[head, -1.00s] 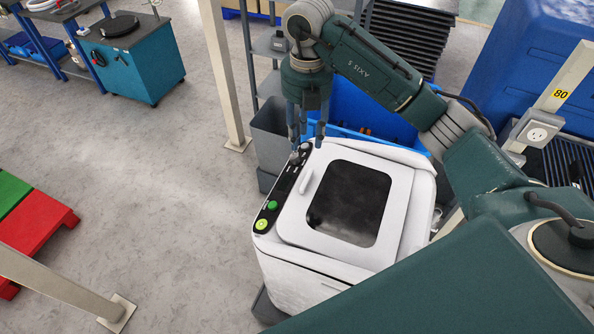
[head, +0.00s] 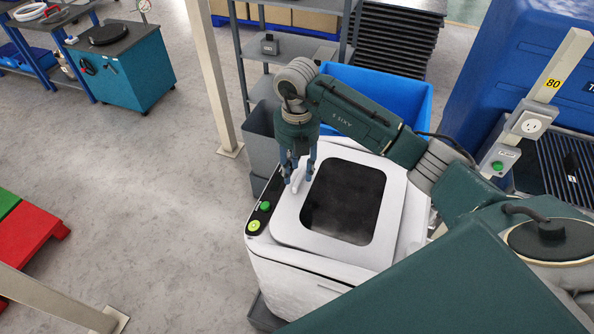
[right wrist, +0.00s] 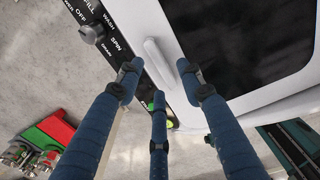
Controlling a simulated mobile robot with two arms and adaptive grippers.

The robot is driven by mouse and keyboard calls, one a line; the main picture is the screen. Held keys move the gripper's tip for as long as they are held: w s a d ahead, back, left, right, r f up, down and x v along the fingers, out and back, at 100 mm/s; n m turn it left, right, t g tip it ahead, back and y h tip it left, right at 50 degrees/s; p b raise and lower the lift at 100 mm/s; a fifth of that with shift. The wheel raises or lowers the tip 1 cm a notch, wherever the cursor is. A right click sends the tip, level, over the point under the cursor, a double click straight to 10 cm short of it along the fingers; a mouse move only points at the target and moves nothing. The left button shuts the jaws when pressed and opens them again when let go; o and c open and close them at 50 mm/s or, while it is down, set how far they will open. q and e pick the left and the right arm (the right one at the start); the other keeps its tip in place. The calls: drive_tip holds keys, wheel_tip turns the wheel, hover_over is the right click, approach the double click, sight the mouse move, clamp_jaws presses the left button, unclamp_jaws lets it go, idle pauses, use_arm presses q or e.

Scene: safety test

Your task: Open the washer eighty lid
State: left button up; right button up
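The white washer (head: 285,258) stands below my right arm. Its lid (head: 288,229), with a dark window (head: 343,200), lies closed on top. The pale lid handle (head: 296,184) is on the lid's left side and also shows in the right wrist view (right wrist: 160,66). My right gripper (head: 298,174) points down over the handle. In the right wrist view its three blue fingers (right wrist: 157,84) are spread, with the handle between and beyond their tips; contact cannot be told. My left gripper is not in view.
The control panel with green buttons (head: 264,206) and a knob (right wrist: 90,33) runs along the washer's left edge. A post marked 80 (head: 553,84) stands right. A blue bin (head: 385,95) and a grey bin (head: 262,130) are behind.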

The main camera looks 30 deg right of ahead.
drive_tip(key=shift+f, duration=1.2)
clamp_jaws()
drive_tip(key=shift+r, duration=0.1)
